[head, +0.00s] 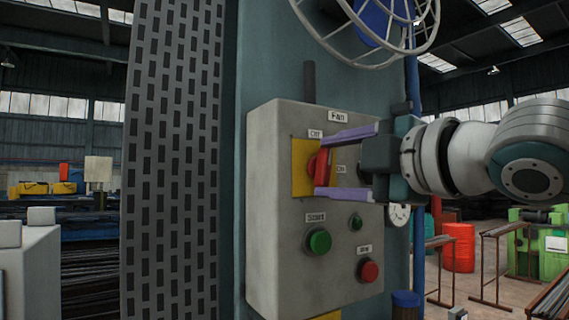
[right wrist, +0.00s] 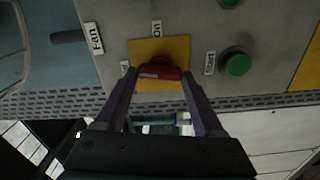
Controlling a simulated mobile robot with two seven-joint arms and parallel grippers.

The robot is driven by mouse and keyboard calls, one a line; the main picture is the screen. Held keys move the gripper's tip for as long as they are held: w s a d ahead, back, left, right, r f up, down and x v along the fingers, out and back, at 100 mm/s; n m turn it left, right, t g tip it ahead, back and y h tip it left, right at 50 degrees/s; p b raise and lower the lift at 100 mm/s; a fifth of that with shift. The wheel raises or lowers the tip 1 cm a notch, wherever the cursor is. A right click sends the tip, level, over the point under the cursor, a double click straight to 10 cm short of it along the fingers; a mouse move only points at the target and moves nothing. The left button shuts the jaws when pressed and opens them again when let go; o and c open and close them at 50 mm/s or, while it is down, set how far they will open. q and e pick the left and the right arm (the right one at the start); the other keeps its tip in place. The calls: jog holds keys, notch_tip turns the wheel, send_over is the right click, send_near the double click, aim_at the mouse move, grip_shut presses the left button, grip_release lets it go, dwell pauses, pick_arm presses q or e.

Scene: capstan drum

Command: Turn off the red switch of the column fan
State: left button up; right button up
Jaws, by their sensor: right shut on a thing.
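The red switch (head: 317,166) sits on a yellow plate (head: 301,177) on the front of a grey control box (head: 274,210). My right gripper (head: 322,167) reaches in from the right, one finger above and one below the switch. In the right wrist view the fingers (right wrist: 159,77) are shut on the ends of the red switch (right wrist: 160,72). Its handle looks roughly upright on the box, in line with "Off". My left gripper is out of view.
A green start button (head: 319,241), a small green knob (head: 356,222) and a red button (head: 368,270) sit below the switch. The fan's cage (head: 385,40) is above the box. A perforated metal panel (head: 172,160) stands to the left.

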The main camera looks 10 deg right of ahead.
jog(key=shift+n, duration=0.9)
jog(key=shift+a, duration=0.1)
jog(key=o, duration=1.4)
